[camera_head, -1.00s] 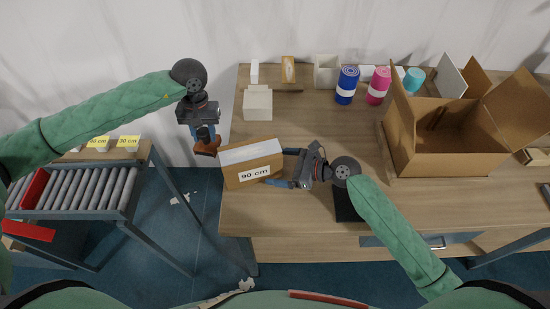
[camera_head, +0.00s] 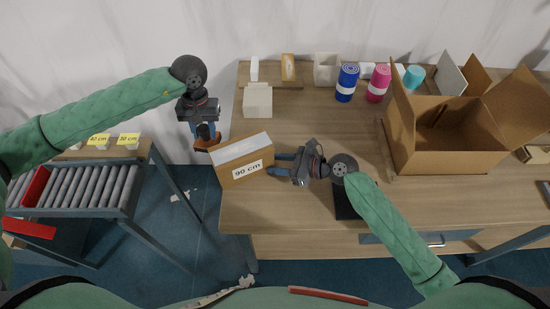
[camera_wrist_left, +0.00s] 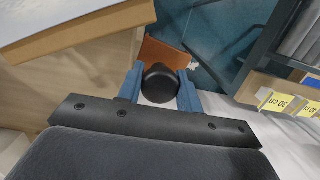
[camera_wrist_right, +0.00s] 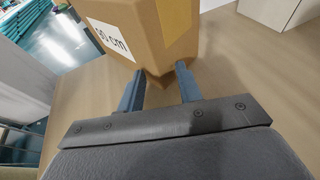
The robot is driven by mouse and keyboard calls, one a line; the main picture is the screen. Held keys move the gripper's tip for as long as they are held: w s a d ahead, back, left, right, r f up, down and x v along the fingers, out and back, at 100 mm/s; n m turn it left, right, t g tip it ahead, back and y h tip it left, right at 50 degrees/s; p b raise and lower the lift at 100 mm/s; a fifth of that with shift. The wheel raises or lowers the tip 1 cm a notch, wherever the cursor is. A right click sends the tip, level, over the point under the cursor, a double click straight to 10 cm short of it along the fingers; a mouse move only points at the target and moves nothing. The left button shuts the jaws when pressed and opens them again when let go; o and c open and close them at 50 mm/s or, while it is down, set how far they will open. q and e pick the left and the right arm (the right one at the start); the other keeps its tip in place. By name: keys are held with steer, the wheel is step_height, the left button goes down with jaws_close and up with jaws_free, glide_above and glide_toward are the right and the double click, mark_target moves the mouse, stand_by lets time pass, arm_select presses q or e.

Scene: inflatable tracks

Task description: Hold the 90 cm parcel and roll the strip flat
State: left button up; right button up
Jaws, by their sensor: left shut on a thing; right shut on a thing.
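The 90 cm parcel (camera_head: 228,174) is a brown box at the table's left edge, with a pale strip (camera_head: 242,149) along its top. Its label also shows in the right wrist view (camera_wrist_right: 107,37). My right gripper (camera_head: 271,164) is shut on the parcel's right-hand corner; the fingers straddle that corner in the right wrist view (camera_wrist_right: 160,77). My left gripper (camera_head: 206,140) is shut on a dark-handled tool with an orange-brown part (camera_wrist_left: 163,58), just left of the parcel. Whether the tool touches the parcel I cannot tell.
A large open carton (camera_head: 445,155) stands on the right of the table. Blue (camera_head: 347,84) and pink (camera_head: 379,84) rolls and white boxes (camera_head: 257,101) line the back. A roller conveyor (camera_head: 85,188) stands at left, with a floor gap between.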

jaws_close()
steer(key=o, duration=1.1)
jaws_free()
